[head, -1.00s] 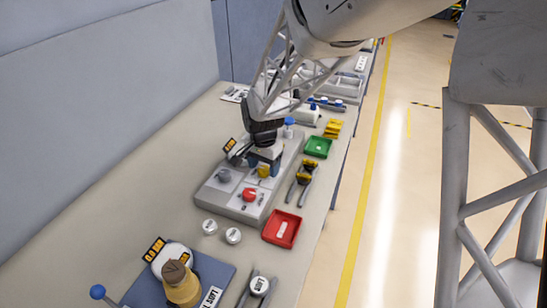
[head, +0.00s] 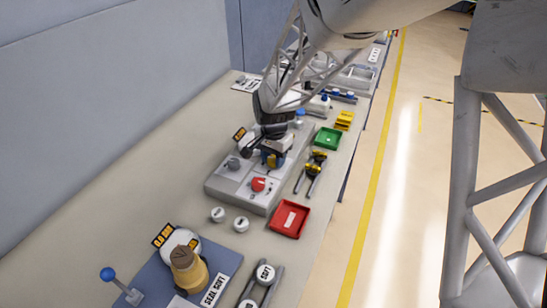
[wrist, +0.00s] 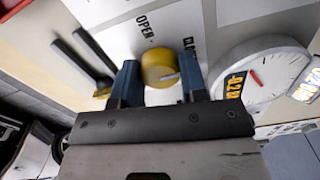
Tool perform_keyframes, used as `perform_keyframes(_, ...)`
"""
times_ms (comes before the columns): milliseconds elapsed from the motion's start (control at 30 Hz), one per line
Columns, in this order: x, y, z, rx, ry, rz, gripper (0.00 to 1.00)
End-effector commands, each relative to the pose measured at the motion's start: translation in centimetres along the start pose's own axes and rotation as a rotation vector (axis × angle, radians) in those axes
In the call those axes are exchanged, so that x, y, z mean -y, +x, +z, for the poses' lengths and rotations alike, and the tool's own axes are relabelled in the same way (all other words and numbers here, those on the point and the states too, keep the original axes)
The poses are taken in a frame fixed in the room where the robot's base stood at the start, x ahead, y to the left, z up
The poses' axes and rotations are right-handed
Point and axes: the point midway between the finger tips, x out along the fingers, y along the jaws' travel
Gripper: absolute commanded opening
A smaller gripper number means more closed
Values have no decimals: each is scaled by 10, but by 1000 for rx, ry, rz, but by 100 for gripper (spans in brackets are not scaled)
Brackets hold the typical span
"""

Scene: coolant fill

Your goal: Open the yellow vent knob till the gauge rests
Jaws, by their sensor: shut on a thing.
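The yellow vent knob (wrist: 158,70) is between the two blue fingers of my gripper (wrist: 160,80) in the wrist view. The fingers are shut on its sides. A pale pointer mark shows on the knob. "OPEN" is printed to its left, and a partly hidden label is to its right. The round white gauge (wrist: 258,72) stands to the right with a red needle and an orange-lit display; whether the needle moves cannot be told. In the head view my gripper (head: 272,153) is over the grey panel (head: 225,188) and partly hides the knob (head: 270,161) and gauge.
A red knob (head: 259,184) and a grey knob (head: 233,163) are close by on the panel. Two white caps (head: 229,219) lie in front. Bench space at the left is clear.

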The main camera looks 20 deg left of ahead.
Motion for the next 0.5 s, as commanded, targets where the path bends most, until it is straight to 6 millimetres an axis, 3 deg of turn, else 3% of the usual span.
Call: perform_keyframes(500, 0, -1, 0, -1, -227, -1, 16)
